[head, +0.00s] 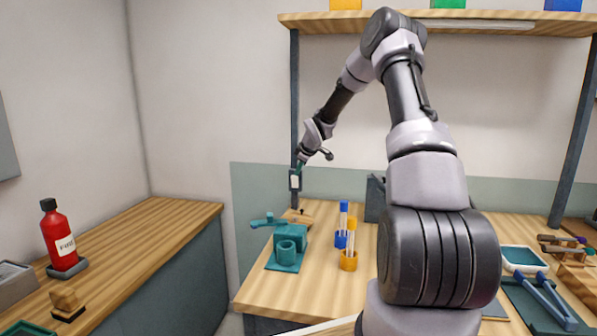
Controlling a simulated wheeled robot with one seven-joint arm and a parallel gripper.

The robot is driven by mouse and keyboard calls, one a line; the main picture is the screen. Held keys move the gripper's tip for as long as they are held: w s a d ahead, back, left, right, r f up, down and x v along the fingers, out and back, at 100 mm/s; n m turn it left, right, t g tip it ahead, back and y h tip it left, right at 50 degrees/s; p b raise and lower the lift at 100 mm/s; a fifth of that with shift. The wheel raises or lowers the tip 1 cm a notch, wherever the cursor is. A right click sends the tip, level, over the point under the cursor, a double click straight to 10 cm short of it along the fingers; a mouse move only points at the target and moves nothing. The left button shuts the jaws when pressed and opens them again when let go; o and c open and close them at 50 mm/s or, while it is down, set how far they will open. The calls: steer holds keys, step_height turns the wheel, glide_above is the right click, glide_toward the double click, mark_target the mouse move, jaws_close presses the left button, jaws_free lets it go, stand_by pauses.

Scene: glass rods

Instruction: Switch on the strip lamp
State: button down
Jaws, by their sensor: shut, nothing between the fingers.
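The strip lamp (476,26) is a long pale bar under the shelf at the upper right. It does not look brightly lit. A small dark switch box with a white face (295,182) is fixed to the left dark post of the shelf. My gripper (298,168) is shut and empty, at the upper edge of this switch box in the picture. It is small here, and I cannot tell whether its tips touch the switch.
A teal device (286,245) stands on the wooden bench below the switch. A red bottle (58,235) is on the left counter. A tray and blue-handled tool (548,297) lie at the right.

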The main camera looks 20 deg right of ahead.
mark_target(295, 178)
steer(key=w+f, duration=0.5)
steer(key=w, duration=0.2)
steer(key=shift+d+f, duration=0.35)
steer(key=shift+f, duration=0.05)
steer(key=shift+w+d+r, duration=0.15)
steer(key=shift+w+d, duration=0.15)
steer(key=shift+w, duration=0.3)
